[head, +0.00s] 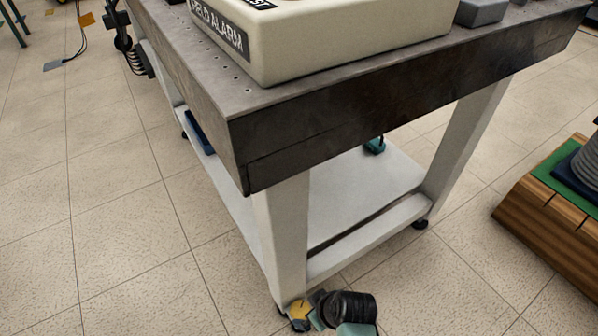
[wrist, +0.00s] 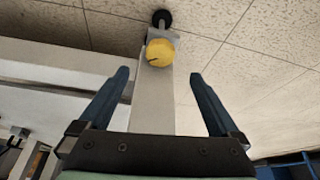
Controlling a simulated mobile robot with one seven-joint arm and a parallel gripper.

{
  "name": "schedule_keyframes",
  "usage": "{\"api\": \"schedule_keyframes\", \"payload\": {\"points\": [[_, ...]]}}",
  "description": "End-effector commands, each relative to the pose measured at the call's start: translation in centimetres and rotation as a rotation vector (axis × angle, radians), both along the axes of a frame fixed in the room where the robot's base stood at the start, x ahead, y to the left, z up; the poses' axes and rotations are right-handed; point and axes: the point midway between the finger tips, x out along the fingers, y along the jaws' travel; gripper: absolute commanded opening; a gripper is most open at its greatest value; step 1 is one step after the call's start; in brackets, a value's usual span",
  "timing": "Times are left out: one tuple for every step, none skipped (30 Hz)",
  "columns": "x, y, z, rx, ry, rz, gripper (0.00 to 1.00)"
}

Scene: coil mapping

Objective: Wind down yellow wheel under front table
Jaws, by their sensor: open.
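The yellow wheel (head: 299,309) is at the foot of the near leg of the front table (head: 290,145), close to the floor. In the wrist view the yellow wheel (wrist: 161,52) is a round yellow disc with a dark mark, in front of the white leg and beside a black caster. My gripper (wrist: 160,95) is open, with its two blue fingers spread and the wheel beyond the tips, roughly between them. They do not touch it. In the head view my gripper (head: 318,308) is low, just right of the wheel, and partly covered by my wrist.
A cream box (head: 340,40) labelled "FIELD ALARM" sits on the tabletop. A white lower shelf (head: 350,190) runs between the legs. A wooden block (head: 550,225) with a green top stands at the right. The tiled floor at the left is mostly clear.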

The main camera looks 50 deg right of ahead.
Motion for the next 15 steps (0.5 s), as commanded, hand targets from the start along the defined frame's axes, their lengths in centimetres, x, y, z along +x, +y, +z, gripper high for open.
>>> {"api": "schedule_keyframes", "payload": {"points": [[0.5, 0.0, -1.6, 0.0, -0.001, 0.001, 0.98], [0.7, 0.0, -2.2, 0.0, -0.001, 0.001, 0.98], [1.0, -0.1, -2.9, 0.0, -0.001, 0.001, 0.98], [1.2, -0.1, -3.3, -0.001, -0.001, 0.002, 0.98], [1.4, -0.1, -3.9, 0.0, -0.001, 0.002, 0.98], [1.7, -0.1, -4.5, 0.0, -0.001, 0.002, 0.98], [1.9, -0.1, -5.0, 0.0, -0.002, 0.002, 0.98], [2.1, -0.1, -5.4, 0.0, -0.002, 0.002, 0.98], [2.3, -0.1, -6.0, 0.0, -0.003, 0.002, 0.98], [2.5, -0.2, -6.3, 0.0, -0.002, 0.002, 0.98], [2.6, -0.2, -6.7, 0.0, -0.002, 0.002, 0.98], [2.8, -0.2, -7.2, 0.0, -0.001, 0.001, 0.98], [3.0, -0.2, -7.4, -0.001, -0.002, 0.001, 0.98], [3.1, -0.2, -7.7, -0.001, -0.002, 0.001, 0.98], [3.2, -0.2, -8.0, -0.001, -0.002, 0.001, 0.98]]}}
